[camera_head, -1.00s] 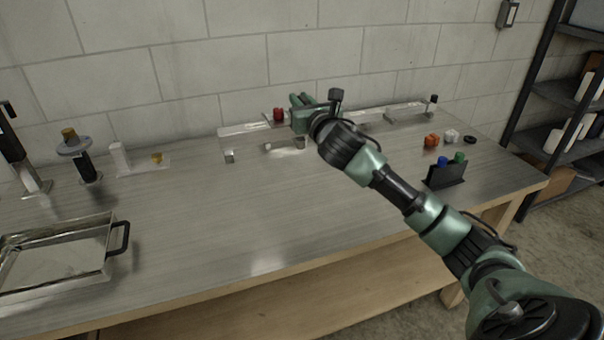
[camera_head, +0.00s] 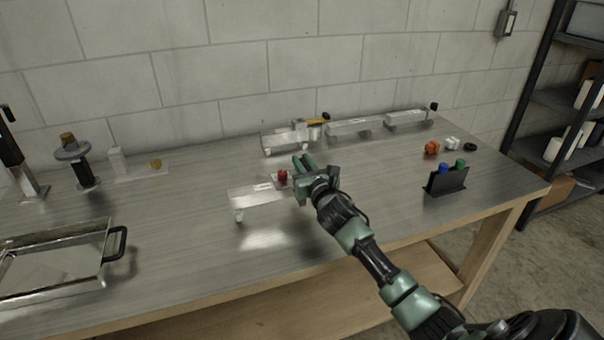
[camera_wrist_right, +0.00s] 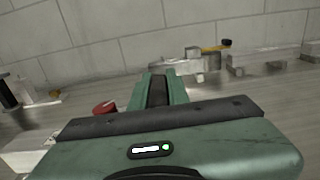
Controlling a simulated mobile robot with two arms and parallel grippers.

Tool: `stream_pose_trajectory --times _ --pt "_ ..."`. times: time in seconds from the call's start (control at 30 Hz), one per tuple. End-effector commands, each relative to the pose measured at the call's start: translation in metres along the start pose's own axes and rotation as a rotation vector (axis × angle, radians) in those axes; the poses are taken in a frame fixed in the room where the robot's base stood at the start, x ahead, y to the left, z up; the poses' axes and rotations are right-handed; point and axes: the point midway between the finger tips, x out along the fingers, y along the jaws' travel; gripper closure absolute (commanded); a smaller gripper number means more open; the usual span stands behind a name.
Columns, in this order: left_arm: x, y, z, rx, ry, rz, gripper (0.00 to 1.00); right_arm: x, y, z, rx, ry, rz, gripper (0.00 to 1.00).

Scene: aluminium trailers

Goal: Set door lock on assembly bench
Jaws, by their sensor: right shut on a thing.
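The assembly bench (camera_head: 180,225) has a brushed metal top on a wooden frame. A silver bar-shaped piece with a white label and a red knob (camera_head: 257,194), which I take for the door lock, is level above the bench. A bright reflection and a shadow lie below it. My right gripper (camera_head: 303,163) is shut on it at its right end, which the gripper partly hides. In the right wrist view the red knob (camera_wrist_right: 104,108) shows left of the fingers (camera_wrist_right: 158,85). My left gripper is out of view.
Behind stand silver pieces on feet, one with a yellow and black handle (camera_head: 316,122). A metal tray (camera_head: 60,262) lies front left, with stands behind it. A black holder (camera_head: 446,181) with blue and green caps stands right. The bench's front middle is clear.

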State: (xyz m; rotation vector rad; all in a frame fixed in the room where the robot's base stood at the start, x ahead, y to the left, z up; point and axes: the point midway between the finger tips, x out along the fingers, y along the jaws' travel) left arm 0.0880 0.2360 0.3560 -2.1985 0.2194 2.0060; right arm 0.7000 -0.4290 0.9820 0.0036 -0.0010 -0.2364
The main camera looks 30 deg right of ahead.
Motion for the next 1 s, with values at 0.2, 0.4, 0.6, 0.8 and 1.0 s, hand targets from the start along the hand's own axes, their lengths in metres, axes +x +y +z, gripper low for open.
stream_pose_trajectory --times 0.2,0.4,0.6,0.8,1.0 --pt "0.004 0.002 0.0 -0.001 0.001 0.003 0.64 0.0 0.001 -0.029 0.005 -0.001 0.002 1.0" --pt "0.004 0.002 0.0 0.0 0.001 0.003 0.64 0.0 0.001 -0.03 0.002 -0.003 0.002 1.0" --pt "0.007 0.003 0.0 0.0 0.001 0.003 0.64 0.0 0.001 -0.033 0.002 -0.002 0.002 1.0" --pt "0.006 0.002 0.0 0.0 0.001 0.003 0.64 0.0 0.001 -0.035 0.0 0.003 0.001 0.62" --pt "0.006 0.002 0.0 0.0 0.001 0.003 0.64 0.0 0.001 -0.035 0.0 0.002 0.001 0.62"
